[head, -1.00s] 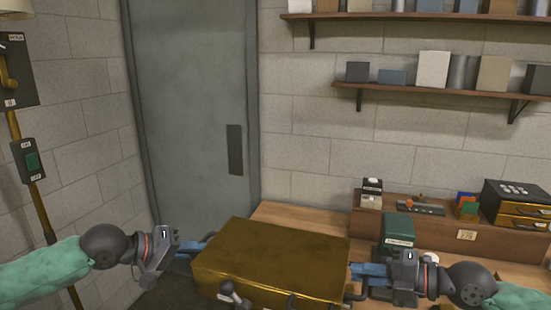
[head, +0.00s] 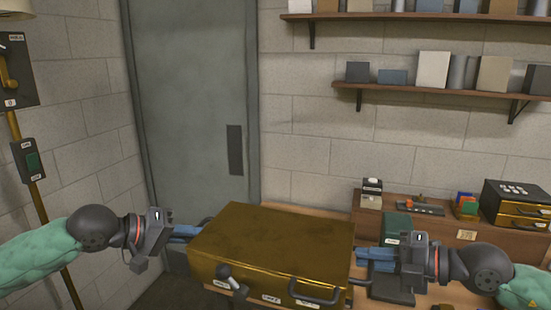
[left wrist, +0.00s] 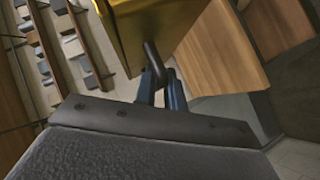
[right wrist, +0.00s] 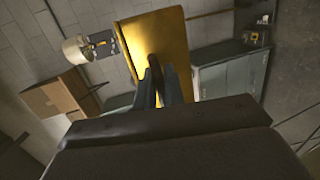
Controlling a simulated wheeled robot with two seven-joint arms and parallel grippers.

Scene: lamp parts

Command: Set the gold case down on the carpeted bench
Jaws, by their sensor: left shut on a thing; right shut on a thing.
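The gold case (head: 270,240) is held level between my two grippers, in front of the wooden bench in the head view. It has dark side handles, and a dark front handle and latch. My left gripper (head: 192,232) is shut on the left side handle; the left wrist view shows its blue fingers (left wrist: 161,88) around this handle, below the gold case (left wrist: 155,25). My right gripper (head: 362,256) is shut on the right side handle, and the gold case (right wrist: 155,45) also shows beyond its fingers (right wrist: 160,85). I cannot make out a carpeted bench.
A wooden bench (head: 320,212) lies behind the case, with a dark green box (head: 397,228) and a black-and-gold drawer box (head: 517,205) at right. A grey door (head: 190,100) stands behind. Shelves (head: 440,93) hang above. A brass lamp pole (head: 37,205) stands at left.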

